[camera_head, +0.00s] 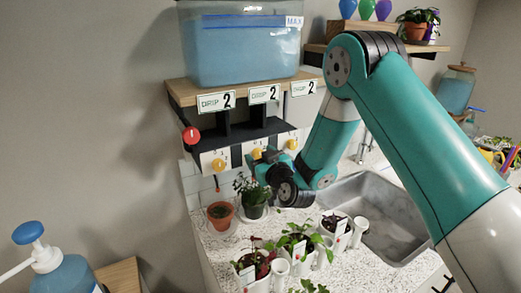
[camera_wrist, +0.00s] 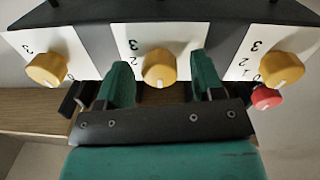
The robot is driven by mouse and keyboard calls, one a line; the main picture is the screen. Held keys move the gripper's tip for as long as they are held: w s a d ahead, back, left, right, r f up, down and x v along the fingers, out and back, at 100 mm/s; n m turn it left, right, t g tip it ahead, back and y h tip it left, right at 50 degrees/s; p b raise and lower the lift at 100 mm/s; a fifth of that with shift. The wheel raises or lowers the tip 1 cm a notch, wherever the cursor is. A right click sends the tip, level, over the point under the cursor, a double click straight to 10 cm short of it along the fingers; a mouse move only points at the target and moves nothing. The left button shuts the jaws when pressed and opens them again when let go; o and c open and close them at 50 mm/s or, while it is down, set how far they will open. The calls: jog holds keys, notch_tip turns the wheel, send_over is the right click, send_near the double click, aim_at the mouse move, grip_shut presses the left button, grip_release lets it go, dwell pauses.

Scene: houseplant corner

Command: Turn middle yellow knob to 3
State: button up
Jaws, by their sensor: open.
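The middle yellow knob (camera_wrist: 159,68) sits on a white dial plate with the numbers 3 and 2 visible in the wrist view. Its white mark points toward the bottom of that picture. My gripper (camera_wrist: 161,64) is open, with one teal finger on each side of this knob; I cannot tell whether either touches it. In the head view the middle knob (camera_head: 257,153) shows just above my gripper, which is partly hidden by my wrist.
Yellow knobs flank it at left (camera_wrist: 46,69) and right (camera_wrist: 284,70) in the wrist view, with a red knob (camera_wrist: 266,98) close by. A blue water tank (camera_head: 240,45) stands on the shelf above. Potted plants (camera_head: 252,195) and a sink (camera_head: 378,215) lie below.

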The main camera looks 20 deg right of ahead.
jog(key=c, duration=0.9)
